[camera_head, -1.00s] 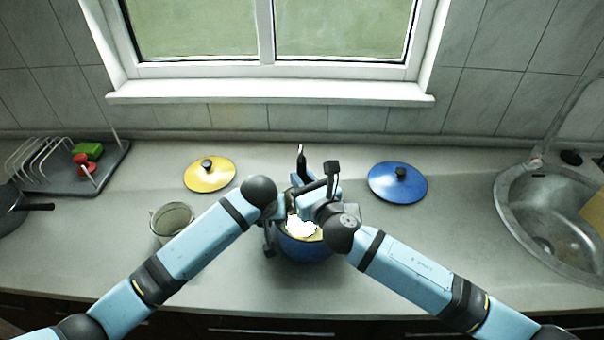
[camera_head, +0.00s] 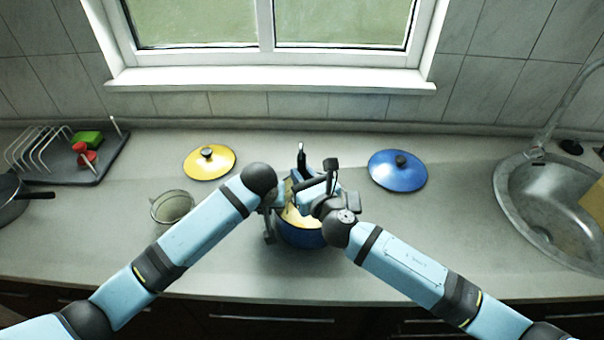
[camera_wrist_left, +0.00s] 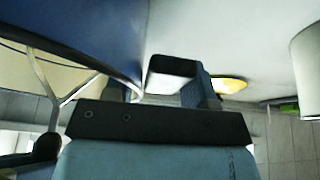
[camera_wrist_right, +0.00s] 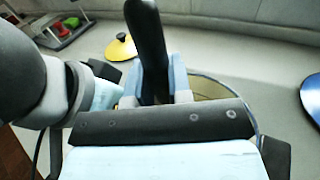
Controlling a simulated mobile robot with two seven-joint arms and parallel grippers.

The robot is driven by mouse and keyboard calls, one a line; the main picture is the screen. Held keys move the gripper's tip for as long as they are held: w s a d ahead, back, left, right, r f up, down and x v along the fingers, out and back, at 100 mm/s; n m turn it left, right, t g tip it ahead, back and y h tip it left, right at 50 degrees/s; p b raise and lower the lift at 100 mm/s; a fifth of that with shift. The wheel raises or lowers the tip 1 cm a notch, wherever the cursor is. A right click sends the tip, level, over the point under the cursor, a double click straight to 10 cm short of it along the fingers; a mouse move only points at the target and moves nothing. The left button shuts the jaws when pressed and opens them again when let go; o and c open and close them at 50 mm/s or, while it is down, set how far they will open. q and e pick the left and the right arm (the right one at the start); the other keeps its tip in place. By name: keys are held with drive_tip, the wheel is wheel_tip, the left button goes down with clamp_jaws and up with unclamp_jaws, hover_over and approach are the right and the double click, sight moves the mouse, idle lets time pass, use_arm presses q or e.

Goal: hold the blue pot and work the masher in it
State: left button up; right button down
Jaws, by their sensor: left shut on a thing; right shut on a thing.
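The blue pot (camera_head: 302,238) stands on the counter in the middle of the head view, pale yellow inside and partly covered by my arms. My left gripper (camera_head: 272,208) is shut at the pot's left side; the exact grip is hidden. The pot's blue wall (camera_wrist_left: 85,30) fills the upper left of the left wrist view. The masher's black handle (camera_wrist_right: 148,40) rises between the fingers of my right gripper (camera_wrist_right: 155,92), which is shut on it above the pot. The handle also shows in the head view (camera_head: 301,156). Thin metal bars (camera_wrist_left: 45,88) show against the pot's pale inside.
A yellow lid (camera_head: 210,164) lies behind left and a blue lid (camera_head: 398,173) behind right. A metal-rimmed container (camera_head: 172,208) stands left of the pot. A dish rack (camera_head: 75,160) is far left, a sink (camera_head: 545,205) far right. The counter between pot and sink is clear.

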sight(304, 163)
drive_tip(key=shift+f, duration=0.5)
drive_tip(key=shift+r, duration=0.1)
drive_tip(key=shift+r, duration=2.65)
drive_tip(key=shift+v, duration=1.15)
drive_tip(key=shift+s+a+f, duration=0.1)
drive_tip(key=shift+a+f, duration=0.05)
drive_tip(key=shift+f, duration=2.1)
drive_tip(key=shift+f, duration=0.5)
